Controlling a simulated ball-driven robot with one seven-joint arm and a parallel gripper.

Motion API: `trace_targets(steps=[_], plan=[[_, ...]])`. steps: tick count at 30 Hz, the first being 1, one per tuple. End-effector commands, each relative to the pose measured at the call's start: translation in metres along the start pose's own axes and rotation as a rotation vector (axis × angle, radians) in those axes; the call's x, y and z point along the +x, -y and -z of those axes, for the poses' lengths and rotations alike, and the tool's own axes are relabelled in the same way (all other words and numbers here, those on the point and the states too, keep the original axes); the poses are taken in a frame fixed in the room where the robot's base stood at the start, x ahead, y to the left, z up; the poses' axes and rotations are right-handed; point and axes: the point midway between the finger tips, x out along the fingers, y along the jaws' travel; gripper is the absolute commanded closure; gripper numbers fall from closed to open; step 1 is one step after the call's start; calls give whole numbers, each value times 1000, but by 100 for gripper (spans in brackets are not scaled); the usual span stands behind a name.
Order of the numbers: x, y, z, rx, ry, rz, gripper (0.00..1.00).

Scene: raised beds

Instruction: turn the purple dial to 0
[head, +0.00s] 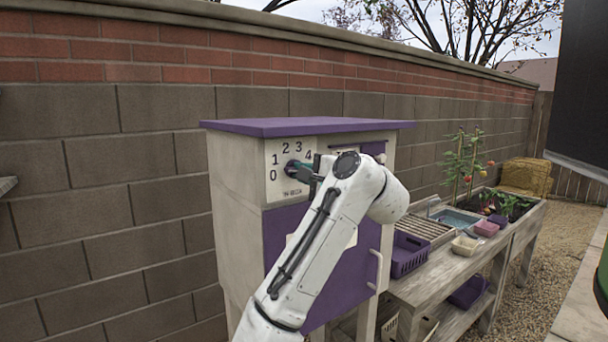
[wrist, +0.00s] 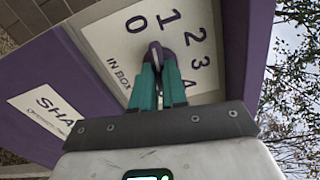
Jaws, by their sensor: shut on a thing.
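The purple dial (wrist: 157,48) sits on a pale plate (wrist: 105,40) with the numbers 0 to 4 around it, in the wrist view. My gripper (wrist: 158,76) is shut on the dial, with one teal finger on each side of its grip. The end of the dial that shows lies toward the gap between 0 and 1, but its exact pointing is hard to tell. In the head view my gripper (head: 297,170) is at the numbered plate (head: 274,172) on the cabinet's upper front, and it hides the dial there.
The cabinet (head: 235,220) has a purple top and a purple door with a pale handle (head: 377,270). To its right is a wooden bench (head: 440,285) with a purple basket (head: 409,252), small tubs and plants. A brick wall (head: 100,170) stands behind. Gravel lies at the right.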

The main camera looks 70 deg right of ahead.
Motion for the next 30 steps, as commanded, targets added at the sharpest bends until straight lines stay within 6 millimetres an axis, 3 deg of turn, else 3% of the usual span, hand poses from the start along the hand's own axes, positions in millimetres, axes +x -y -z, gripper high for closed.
trace_targets(steps=[12, 30], plan=[[0, -2, 1, -269, 0, -6, 100], [0, -2, 0, -346, 1, -6, 100]])
